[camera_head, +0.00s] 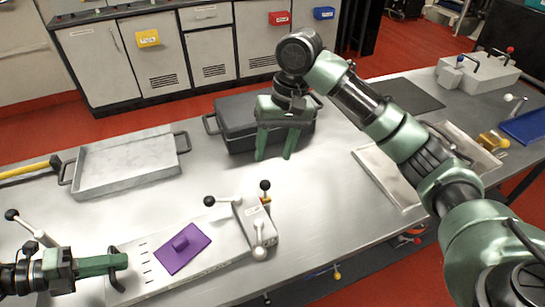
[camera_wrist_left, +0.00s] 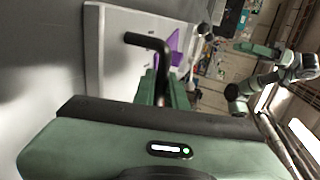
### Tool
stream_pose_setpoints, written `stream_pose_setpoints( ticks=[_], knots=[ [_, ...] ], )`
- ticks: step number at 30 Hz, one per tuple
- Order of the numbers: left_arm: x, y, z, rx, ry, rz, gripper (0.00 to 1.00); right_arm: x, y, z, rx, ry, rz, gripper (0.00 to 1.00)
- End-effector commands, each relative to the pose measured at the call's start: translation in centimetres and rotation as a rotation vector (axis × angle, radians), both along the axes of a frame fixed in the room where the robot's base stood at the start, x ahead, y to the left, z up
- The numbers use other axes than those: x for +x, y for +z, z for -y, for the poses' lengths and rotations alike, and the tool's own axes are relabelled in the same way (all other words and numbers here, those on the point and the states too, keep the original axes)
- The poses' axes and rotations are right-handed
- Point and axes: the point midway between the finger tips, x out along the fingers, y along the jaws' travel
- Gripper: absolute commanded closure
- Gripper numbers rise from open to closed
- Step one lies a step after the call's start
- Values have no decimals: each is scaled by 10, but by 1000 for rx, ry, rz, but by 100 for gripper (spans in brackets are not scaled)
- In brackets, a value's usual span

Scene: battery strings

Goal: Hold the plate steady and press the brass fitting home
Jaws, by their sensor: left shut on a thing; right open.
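A light grey plate (camera_head: 216,260) lies on the front of the metal table, with a purple square piece with a raised grip (camera_head: 182,249) on it. The purple piece also shows in the left wrist view (camera_wrist_left: 174,46). My left gripper (camera_head: 122,262) is shut on the black handle (camera_wrist_left: 148,40) at the plate's left end. My right gripper (camera_head: 275,156) is open and empty, fingers pointing down above the table, in front of the dark case. A brass-coloured piece (camera_head: 493,141) sits at the far right by a shallow tray; I cannot tell if it is the fitting.
A clamp block with black-knobbed levers (camera_head: 254,222) stands at the plate's right end. An empty grey tray (camera_head: 128,166) is at the left and a dark case (camera_head: 235,125) behind. A shallow tray (camera_head: 378,172) lies at the right. Bare table lies between the clamp and that tray.

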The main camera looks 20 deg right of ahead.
Motion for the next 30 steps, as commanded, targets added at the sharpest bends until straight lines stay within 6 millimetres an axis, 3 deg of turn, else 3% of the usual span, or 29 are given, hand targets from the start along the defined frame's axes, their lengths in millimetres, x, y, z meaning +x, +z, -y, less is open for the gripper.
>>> stream_pose_setpoints(
  ticks=[1,6,7,9,25,30],
  knots=[
    [-5,-10,-1,13,-5,-13,100,0,0,0,0,0,0,50],
    [-5,-10,-1,13,-6,-13,100,0,-1,0,0,0,0,50],
    [-5,-10,-1,13,-5,-13,79,0,-1,0,0,0,-1,50],
    [-4,-9,-1,11,-5,-13,62,0,-1,0,0,0,-1,50],
    [-1,-3,-1,7,-1,-3,62,0,0,0,0,0,-1,50],
    [-2,2,-13,9,0,-4,62,0,0,0,0,0,-1,50]
  ],
)
